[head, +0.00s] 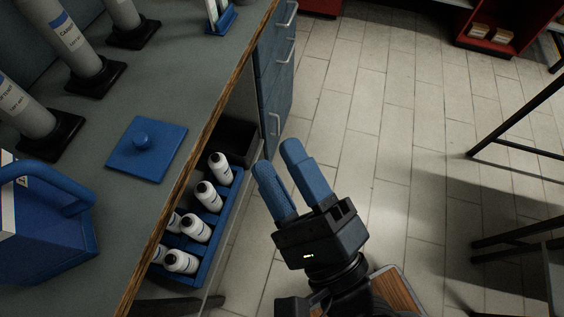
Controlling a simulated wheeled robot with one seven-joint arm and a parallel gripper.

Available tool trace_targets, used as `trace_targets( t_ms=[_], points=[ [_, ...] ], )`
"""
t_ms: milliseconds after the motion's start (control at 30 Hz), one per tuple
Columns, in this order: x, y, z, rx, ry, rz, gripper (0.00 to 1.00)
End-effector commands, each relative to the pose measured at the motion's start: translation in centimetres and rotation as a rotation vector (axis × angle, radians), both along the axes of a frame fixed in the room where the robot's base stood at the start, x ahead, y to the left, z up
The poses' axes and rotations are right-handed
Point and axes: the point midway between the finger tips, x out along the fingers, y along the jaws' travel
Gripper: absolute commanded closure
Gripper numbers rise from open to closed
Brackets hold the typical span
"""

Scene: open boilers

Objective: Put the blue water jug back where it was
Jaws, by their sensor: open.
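A blue container with a looped handle (50,245) stands on the grey worktop at the lower left. It is cut off by the picture's left edge and carries a white label. It may be the blue water jug; I cannot tell for sure. My gripper (281,162) is open and empty, with its two blue fingers apart. It is over the tiled floor, right of the worktop edge and well away from the blue container. A flat blue square lid with a round knob (135,160) lies on the worktop between them.
Several grey cylinders on black bases (95,78) stand on the worktop at the upper left. A blue tray (228,207) of white bottles sits in an open cabinet below the wooden edge. Blue drawers (275,75) stand beyond it. The floor to the right is mostly clear.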

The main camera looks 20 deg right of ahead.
Motion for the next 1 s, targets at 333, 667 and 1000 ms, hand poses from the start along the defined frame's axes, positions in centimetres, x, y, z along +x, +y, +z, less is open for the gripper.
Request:
trace_targets(
  t_ms=[333, 667, 1000],
  points=[
    [-8.4, -9.9, -2.0, -1.218, 0.022, -0.244, 0.49],
    [-15.7, -13.4, -5.0, -2.039, 0.214, -0.137, 0.49],
    [-16.8, -13.7, -5.4, -2.145, 0.239, -0.098, 0.49]
  ],
)
